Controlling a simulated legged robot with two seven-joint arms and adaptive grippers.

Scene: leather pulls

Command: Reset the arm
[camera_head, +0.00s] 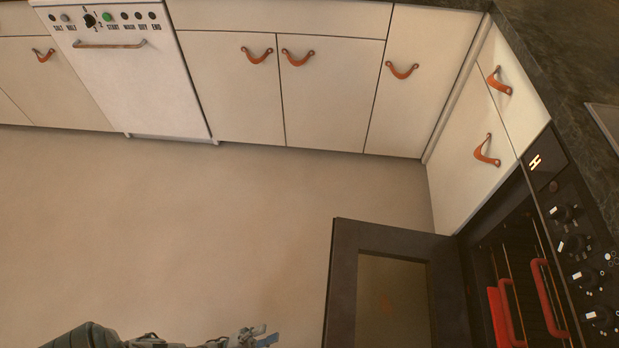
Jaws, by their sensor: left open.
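My left gripper (258,337) shows at the bottom edge of the head view, low and left of the open oven door. It is open, and I see nothing between its fingers. My left arm (90,336) comes in along the bottom left, partly cut off by the frame. My right gripper is not in view.
The black oven (560,240) at the right has its door (345,270) swung open, with red-handled racks (545,295) inside. A white dishwasher (135,85) and cream cabinets (235,95) with leather pulls line the back. The floor (180,220) between is clear.

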